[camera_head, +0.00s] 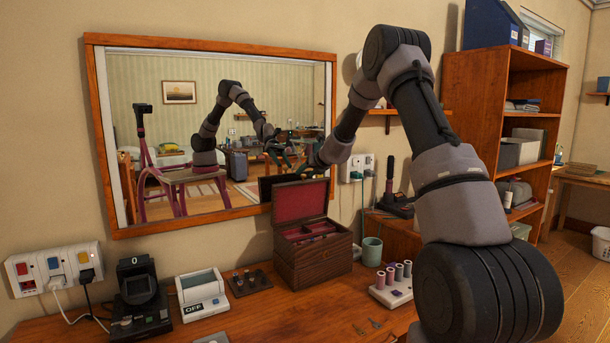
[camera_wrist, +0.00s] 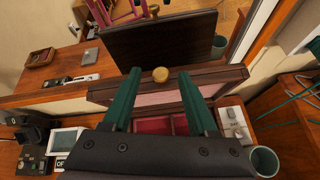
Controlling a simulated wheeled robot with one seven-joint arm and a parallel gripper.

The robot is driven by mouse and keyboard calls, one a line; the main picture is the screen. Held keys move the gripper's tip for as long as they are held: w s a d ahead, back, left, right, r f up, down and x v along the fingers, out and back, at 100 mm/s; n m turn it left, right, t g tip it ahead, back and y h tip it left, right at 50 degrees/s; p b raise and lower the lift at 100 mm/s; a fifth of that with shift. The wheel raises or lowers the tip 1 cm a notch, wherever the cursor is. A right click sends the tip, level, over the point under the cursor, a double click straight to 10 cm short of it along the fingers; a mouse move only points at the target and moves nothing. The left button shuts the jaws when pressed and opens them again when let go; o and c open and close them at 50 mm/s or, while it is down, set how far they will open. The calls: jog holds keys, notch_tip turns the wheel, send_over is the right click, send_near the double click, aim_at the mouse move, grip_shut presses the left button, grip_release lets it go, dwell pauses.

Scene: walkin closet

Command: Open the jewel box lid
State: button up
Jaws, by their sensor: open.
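The jewel box (camera_head: 320,262) is a dark wooden box on the table against the wall mirror. Its lid (camera_head: 300,202) stands raised, roughly upright, showing a red lining above a red-lined tray (camera_head: 312,232). In the wrist view the lid's edge (camera_wrist: 225,76) crosses the picture, with a round brass knob (camera_wrist: 160,75) on it. My gripper (camera_wrist: 160,77) is open at the top of the lid. Its two green fingers are spread on either side of the knob, with visible gaps.
The mirror (camera_head: 120,160) is close behind the lid and reflects its dark back. A green cup (camera_head: 372,251) and a thread-spool holder (camera_head: 393,293) stand right of the box. A small peg tray (camera_head: 249,283), a white device (camera_head: 202,294) and a black device (camera_head: 141,299) stand left.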

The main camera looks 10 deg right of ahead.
jog(key=v, duration=0.9)
jog(key=shift+s+r, duration=0.1)
jog(key=s+a+r+n+g+y, duration=0.1)
jog(key=s+a+r+n, duration=0.3)
jog(key=s+r+n, duration=0.45)
jog(key=s+a+r+n+g+y, duration=0.15)
jog(key=s+a+r+n, duration=0.35)
jog(key=s+n, duration=0.65)
jog(key=s+d+n+h, duration=0.1)
jog(key=s+d+n, duration=0.1)
jog(key=s, duration=0.7)
jog(key=s+d+f+n+g+h, duration=0.1)
jog(key=s+d+n, duration=0.1)
jog(key=s+n, duration=0.3)
jog(key=s+d+f+n+h, duration=0.1)
jog(key=s+d+n+h, duration=0.1)
jog(key=s, duration=1.1)
jog(key=shift+d+n, duration=0.55)
jog(key=shift+n, duration=0.65)
